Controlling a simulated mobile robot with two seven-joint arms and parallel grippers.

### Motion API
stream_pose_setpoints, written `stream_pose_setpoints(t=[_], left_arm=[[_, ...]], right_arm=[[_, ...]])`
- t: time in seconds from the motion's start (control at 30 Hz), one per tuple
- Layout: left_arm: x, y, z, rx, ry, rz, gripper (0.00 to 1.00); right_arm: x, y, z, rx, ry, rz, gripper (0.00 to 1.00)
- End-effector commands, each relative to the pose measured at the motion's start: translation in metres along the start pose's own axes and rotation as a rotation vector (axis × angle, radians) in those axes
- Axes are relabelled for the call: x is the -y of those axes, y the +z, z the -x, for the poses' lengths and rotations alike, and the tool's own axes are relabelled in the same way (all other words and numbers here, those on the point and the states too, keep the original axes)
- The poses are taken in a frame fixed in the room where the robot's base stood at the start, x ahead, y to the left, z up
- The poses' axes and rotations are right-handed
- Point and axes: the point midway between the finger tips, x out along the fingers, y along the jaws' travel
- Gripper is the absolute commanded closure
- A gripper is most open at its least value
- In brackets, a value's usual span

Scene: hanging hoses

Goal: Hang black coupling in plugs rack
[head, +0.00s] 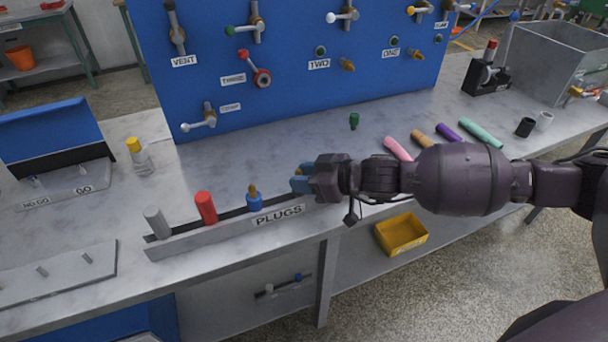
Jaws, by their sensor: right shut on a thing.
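The plugs rack (208,239) is a long grey holder with a PLUGS label, along the front of the bench. It holds a grey plug (157,222), a red plug (206,207) and a blue plug with a brass top (254,199), all upright. My right gripper (301,180) is shut over the rack's right end, with blue at its fingertips. The thing between its fingers is too hidden to identify. A short black cylinder (525,127) lies at the bench's right side; I cannot tell whether it is the black coupling. My left gripper is not in view.
A blue panel (290,90) with valves stands behind the rack. Several coloured rolls lie right of centre, including a teal roll (481,133). A glue-like bottle (137,153) stands at left. A yellow bin (402,234) sits below the bench. The bench middle is mostly clear.

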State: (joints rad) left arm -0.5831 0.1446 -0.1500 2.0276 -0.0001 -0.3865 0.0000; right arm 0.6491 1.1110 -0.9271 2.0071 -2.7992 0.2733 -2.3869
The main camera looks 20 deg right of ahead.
Motion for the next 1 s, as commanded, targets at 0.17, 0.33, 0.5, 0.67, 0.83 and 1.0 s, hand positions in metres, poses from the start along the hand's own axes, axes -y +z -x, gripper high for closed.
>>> stream_pose_setpoints(t=[0.17, 0.33, 0.5, 0.67, 0.83, 1.0], left_arm=[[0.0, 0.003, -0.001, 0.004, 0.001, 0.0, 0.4], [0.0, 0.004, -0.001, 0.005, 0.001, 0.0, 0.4], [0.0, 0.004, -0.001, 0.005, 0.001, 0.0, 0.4], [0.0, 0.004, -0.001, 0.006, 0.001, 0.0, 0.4], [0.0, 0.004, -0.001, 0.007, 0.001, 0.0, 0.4], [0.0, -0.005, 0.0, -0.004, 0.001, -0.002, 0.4]], right_arm=[[0.0, 0.004, -0.002, 0.0, 0.0, -0.001, 0.93], [0.0, 0.004, -0.002, -0.001, 0.0, 0.0, 0.57], [0.0, 0.004, -0.002, -0.001, 0.0, 0.0, 0.38], [0.0, 0.005, -0.002, 0.0, 0.0, 0.0, 0.38], [0.0, 0.005, -0.002, 0.0, 0.0, 0.0, 0.38], [0.0, 0.005, -0.002, 0.0, 0.0, 0.0, 0.38]])
